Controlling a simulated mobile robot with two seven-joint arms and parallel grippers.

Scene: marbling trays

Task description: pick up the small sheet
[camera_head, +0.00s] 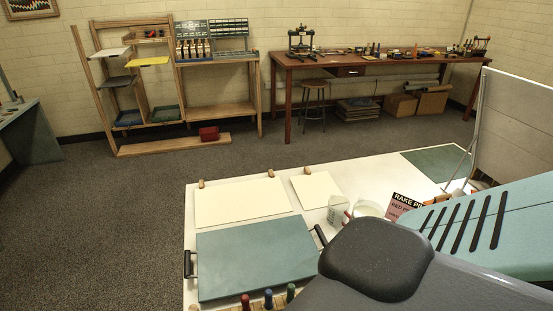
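The small sheet (320,191) is cream and nearly square. It lies flat on the white table, right of a larger cream sheet (240,202), with a narrow gap between them. A small wooden peg or clip (307,170) stands at its back edge. A clear measuring jug (336,211) stands close to its front right corner. Neither of my grippers shows in the head view.
A blue-green tray (257,258) with black side handles sits in front of the sheets. Colored-handled tools stand at the front edge. A white bowl (368,209) and a "RAKE" sign (403,205) are to the right. Large grey and teal parts block the lower right.

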